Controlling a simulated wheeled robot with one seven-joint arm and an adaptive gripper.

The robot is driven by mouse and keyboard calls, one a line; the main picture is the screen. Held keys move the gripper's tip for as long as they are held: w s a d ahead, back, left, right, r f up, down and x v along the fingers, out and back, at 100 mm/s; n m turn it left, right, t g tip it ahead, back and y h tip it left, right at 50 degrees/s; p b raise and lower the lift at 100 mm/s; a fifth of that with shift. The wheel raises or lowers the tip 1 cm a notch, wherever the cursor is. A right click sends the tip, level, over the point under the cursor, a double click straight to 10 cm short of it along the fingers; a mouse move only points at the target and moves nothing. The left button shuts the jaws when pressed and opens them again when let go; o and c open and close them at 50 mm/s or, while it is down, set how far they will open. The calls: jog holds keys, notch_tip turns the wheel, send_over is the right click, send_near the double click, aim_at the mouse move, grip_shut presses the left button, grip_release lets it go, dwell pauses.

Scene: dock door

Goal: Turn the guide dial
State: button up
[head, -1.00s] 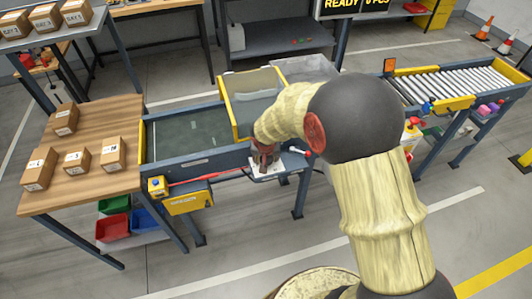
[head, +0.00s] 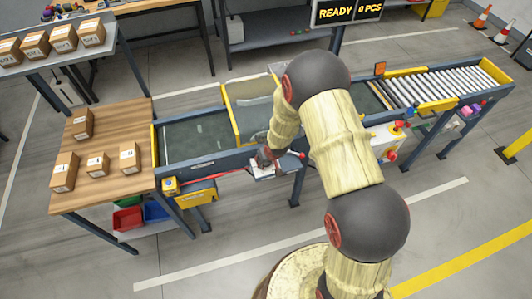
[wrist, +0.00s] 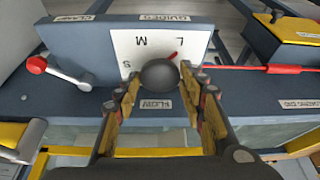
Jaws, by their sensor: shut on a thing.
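The guide dial (wrist: 158,76) is a dark round knob with a red pointer on a white plate (wrist: 142,48) marked S, M and L. The plate sits under a GUIDES label and reads upside down in the wrist view. The red pointer slants up and right, toward the L. My gripper (wrist: 161,80) is shut on the dial, one finger on each side. In the head view my gripper (head: 264,160) is at the white plate (head: 263,171) on the conveyor's front; the dial itself is hidden there.
A clamp lever with a red ball (wrist: 37,65) is beside the plate, left in the wrist view. A red cord (wrist: 270,69) runs off to the right there. Cartons stand on the wooden table (head: 110,182). A roller conveyor (head: 448,84) is at the right.

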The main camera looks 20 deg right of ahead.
jog(key=shift+d+r+n+g+y+p, duration=0.25)
jog(key=shift+n+p, duration=0.7)
jog(key=shift+p, duration=1.85)
jog(key=shift+a+f+n+g+y+p, duration=0.1)
jog(key=shift+n+y+p, duration=0.6)
jog(key=shift+p, duration=2.05)
jog(key=n+p, duration=0.3)
jog(key=p, duration=0.1)
jog(key=shift+d, duration=0.1)
jog(key=shift+n+g+y+p, duration=0.25)
jog(key=shift+n+p, duration=0.3)
jog(key=shift+p, duration=0.35)
jog(key=shift+w+f, duration=0.1)
jog(key=shift+f, duration=0.1)
jog(key=o, duration=1.2)
jog(key=shift+c, duration=0.2)
jog(key=shift+r, duration=0.1)
jog(key=v, duration=1.1)
jog(key=shift+d+r, duration=0.3)
jog(key=shift+r, duration=0.05)
